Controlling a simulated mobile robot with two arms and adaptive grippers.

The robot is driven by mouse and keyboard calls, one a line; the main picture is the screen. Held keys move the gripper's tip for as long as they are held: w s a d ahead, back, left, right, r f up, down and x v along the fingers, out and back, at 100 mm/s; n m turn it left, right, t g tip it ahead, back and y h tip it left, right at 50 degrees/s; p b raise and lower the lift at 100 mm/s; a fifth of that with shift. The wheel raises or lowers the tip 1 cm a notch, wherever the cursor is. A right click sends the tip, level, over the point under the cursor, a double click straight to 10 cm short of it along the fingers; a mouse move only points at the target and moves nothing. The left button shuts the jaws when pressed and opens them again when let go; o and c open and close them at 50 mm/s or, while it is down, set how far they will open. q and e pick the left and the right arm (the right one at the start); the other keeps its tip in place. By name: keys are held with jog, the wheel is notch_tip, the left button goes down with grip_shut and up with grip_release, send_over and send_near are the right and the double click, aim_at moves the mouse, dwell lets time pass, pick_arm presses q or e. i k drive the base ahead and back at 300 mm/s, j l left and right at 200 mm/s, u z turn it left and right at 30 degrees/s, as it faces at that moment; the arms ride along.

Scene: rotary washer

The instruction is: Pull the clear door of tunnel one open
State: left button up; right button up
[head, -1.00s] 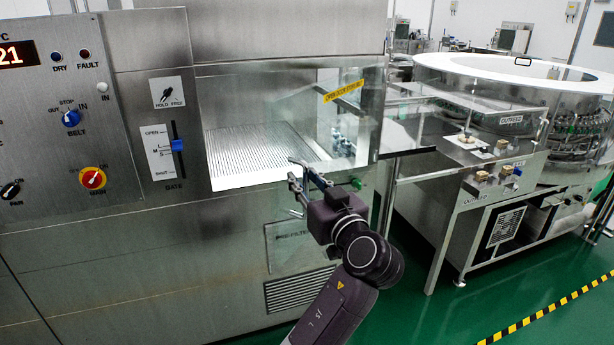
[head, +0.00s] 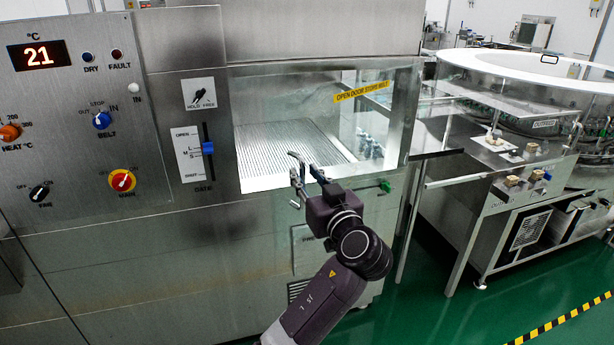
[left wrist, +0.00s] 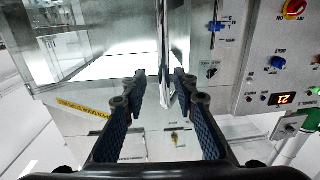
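The clear door (head: 385,125) covers the tunnel opening in the steel cabinet and carries a yellow label reading about an open door stopping the belt. The ribbed belt (head: 285,150) shows through it. My left gripper (head: 306,175) is in front of the door's lower part, empty as far as I see, with its fingers apart. In the left wrist view the two dark fingers (left wrist: 158,92) are open, with a thin upright strip (left wrist: 163,50) of the door or its handle between them. I cannot tell whether they touch it. My right gripper is not in view.
The control panel (head: 75,115) with knobs and a red display is left of the opening. A gate slider with a blue knob (head: 208,148) stands beside the door. A round turntable machine (head: 520,110) is at the right. Green floor is open at lower right.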

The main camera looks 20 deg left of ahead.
aim_at(347, 95)
jog(key=l+u, duration=0.35)
jog(key=l, duration=0.95)
jog(key=i, duration=0.05)
